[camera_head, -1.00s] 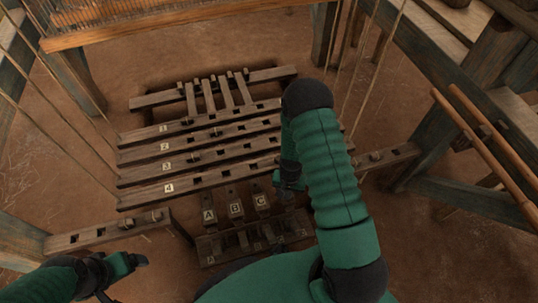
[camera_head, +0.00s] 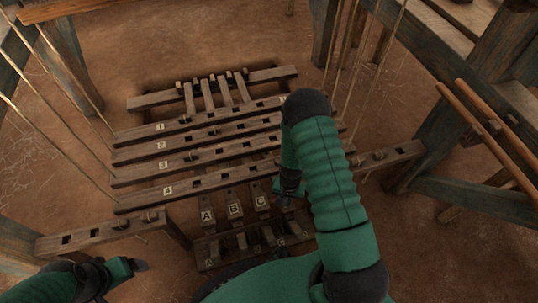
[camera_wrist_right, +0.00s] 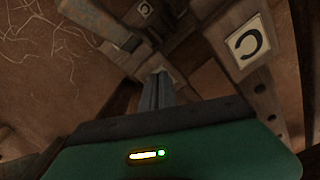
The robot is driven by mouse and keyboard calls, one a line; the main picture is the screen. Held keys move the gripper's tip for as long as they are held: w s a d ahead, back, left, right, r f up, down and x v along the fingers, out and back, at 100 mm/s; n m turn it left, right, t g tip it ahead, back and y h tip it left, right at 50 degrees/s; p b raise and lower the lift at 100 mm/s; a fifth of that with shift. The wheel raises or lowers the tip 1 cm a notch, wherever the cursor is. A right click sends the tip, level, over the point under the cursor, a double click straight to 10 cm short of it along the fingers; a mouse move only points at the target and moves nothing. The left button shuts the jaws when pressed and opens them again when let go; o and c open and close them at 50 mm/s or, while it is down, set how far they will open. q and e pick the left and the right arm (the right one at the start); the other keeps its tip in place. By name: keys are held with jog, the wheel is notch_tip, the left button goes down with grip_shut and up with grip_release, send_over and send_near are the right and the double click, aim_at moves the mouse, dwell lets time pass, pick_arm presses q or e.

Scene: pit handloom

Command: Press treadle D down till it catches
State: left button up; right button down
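Treadles A (camera_head: 207,217), B (camera_head: 235,211) and C (camera_head: 261,202) lie side by side with pale letter tags in the head view. Treadle D's tag is not visible; its place right of C is covered by my right arm and gripper. My right gripper (camera_head: 287,198) points down just right of treadle C. In the right wrist view, its fingers (camera_wrist_right: 157,90) are together, with treadle C's tag (camera_wrist_right: 249,41) to their right. I cannot tell whether they touch treadle D. My left gripper (camera_head: 136,266) is at the lower left, away from the treadles; its opening is unclear.
Numbered bars 1 to 4 (camera_head: 190,185) lie across beyond the treadles, and a slotted rack (camera_head: 225,250) stands at their near end. Cords (camera_head: 384,60) hang at both sides. A wooden frame with two rods (camera_head: 490,140) stands at right. Bare floor surrounds the bars.

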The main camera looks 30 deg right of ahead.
jog(key=shift+w+d+f+b, duration=0.1)
jog(key=shift+f+b, duration=1.15)
jog(key=shift+f, duration=0.9)
jog(key=shift+r, duration=0.1)
notch_tip(320, 180, up, 5)
jog(key=p, duration=0.5)
